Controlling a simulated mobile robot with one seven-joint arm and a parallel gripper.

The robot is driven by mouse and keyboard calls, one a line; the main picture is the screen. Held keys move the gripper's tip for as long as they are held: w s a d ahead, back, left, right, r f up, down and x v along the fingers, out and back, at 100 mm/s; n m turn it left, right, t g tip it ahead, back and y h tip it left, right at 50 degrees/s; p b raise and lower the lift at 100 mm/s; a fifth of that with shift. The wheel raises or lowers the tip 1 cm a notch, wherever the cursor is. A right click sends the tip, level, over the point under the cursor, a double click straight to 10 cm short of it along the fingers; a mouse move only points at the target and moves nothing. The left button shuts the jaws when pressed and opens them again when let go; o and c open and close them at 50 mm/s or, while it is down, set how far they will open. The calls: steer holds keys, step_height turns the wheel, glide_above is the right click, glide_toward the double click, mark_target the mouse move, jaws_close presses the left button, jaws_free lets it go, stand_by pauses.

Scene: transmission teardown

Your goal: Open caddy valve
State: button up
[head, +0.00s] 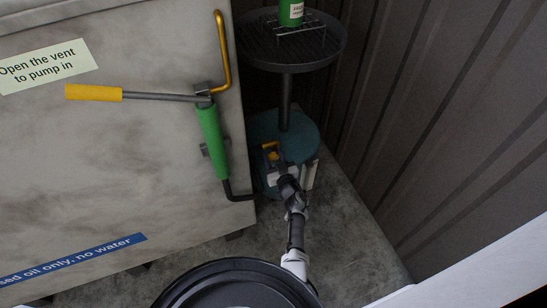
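The caddy stands in the corner: a dark round pan (266,48) on a post (285,102) above a teal drum-shaped base (300,132). A small yellow part (270,146), which looks like the valve handle, sits at the front of the base. My arm reaches up from below, and my gripper (272,158) is right at this yellow part. The wrist and gripper cover the area around it. I cannot tell whether the fingers touch or hold it, nor which way the valve is turned.
A large stained grey tank (120,200) fills the left. A green hand pump (212,140) with yellow-gripped lever (95,93) and bent yellow spout (223,50) is on its side. A green container (291,12) stands on the pan's rack. A ribbed wall (430,110) closes the right; floor (345,235) between is clear.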

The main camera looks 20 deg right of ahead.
steer(key=c, duration=0.3)
steer(key=shift+c, duration=0.2)
steer(key=n, duration=0.3)
steer(key=shift+n+p, duration=0.3)
steer(key=shift+p, duration=0.05)
steer(key=n, duration=0.4)
steer(key=shift+n, duration=0.3)
steer(key=n+b, duration=0.1)
steer(key=n, duration=0.4)
steer(key=shift+f, duration=0.1)
steer(key=shift+n+b, duration=0.95)
steer(key=shift+n, duration=1.45)
steer(key=o, duration=1)
